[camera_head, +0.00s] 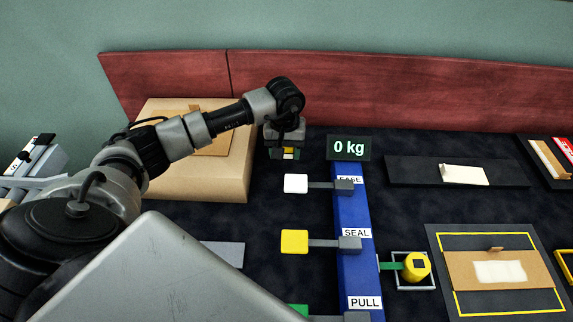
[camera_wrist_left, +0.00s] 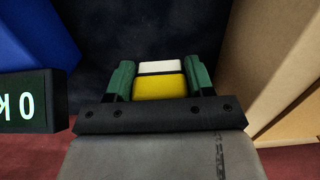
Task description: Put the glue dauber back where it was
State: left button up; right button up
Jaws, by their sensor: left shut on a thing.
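My left gripper (camera_head: 289,148) is at the back, left of the 0 kg display and right of the large cardboard box. Its green fingers are shut on a small yellow and white piece, the glue dauber by its look (camera_wrist_left: 160,85). In the left wrist view the dauber's white end points away from the palm, with the yellow part nearer. A yellow round pot (camera_head: 416,266) with a dark square on top stands in a grey square frame right of the blue post. My right gripper is not in view.
The large cardboard box (camera_head: 205,179) stands left of the gripper. A flat brown panel (camera_head: 462,277) lies on a yellow-lined mat. A dark tray (camera_head: 410,172) holds a white piece.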

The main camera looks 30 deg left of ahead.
aim_at(285, 172)
pick_arm(q)
jog(key=shift+f, duration=3.15)
jog(key=o, duration=0.9)
notch_tip(285, 172, up, 12)
jog(key=shift+r, duration=0.2)
jog(key=shift+f, duration=0.15)
